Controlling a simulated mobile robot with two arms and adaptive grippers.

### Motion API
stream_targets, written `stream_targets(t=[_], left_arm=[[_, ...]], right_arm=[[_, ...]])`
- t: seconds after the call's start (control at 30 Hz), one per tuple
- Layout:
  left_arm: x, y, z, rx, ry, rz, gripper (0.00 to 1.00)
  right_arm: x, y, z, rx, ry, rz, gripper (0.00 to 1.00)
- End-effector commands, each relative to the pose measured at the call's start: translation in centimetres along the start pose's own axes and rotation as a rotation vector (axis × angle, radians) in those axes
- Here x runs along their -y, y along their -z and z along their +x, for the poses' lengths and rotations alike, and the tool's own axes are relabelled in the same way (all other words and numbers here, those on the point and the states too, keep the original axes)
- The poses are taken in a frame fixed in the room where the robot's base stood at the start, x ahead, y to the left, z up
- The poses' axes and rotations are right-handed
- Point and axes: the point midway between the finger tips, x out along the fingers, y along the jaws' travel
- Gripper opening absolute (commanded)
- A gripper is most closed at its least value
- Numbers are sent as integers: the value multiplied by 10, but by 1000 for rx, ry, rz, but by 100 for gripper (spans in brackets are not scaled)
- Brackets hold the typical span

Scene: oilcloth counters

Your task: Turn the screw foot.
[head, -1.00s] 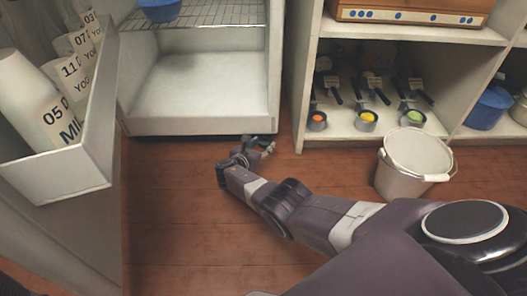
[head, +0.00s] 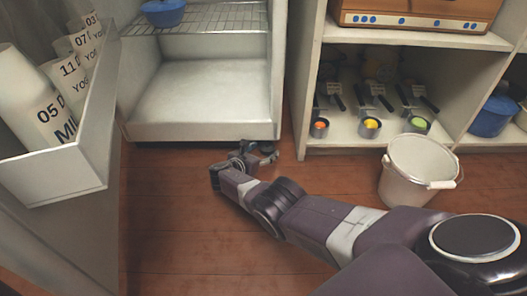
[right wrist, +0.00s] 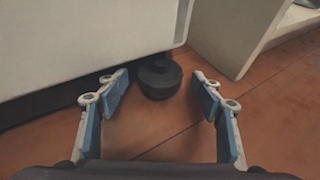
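The screw foot (right wrist: 159,78) is a dark round knob under the front corner of the white fridge cabinet (right wrist: 70,40), close to the floor, in the right wrist view. My right gripper (right wrist: 160,88) is open, its two blue-padded fingers spread to the left and right of the foot. The foot lies between and slightly beyond the fingertips, with gaps on both sides. In the head view my right gripper (head: 257,157) is low at the cabinet's (head: 200,130) bottom right corner. My left gripper is not in view.
An open door with a bin of bottles (head: 50,165) stands at the left. A white bucket (head: 408,185) stands on the floor to the right, near shelves with measuring cups (head: 369,128). A neighbouring shelf side panel (right wrist: 230,35) rises right of the foot. Wooden floor is clear in front.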

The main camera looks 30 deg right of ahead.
Motion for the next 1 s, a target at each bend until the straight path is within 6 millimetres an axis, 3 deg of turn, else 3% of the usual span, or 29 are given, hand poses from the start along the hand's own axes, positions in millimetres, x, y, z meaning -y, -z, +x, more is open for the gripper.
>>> stream_targets(t=[0.47,0.7,1.0], left_arm=[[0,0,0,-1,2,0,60],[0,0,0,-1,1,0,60],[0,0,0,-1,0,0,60]], right_arm=[[-1,2,-9,1,-1,1,60],[1,2,-25,-2,0,1,60],[0,2,-60,-2,-1,0,60]])
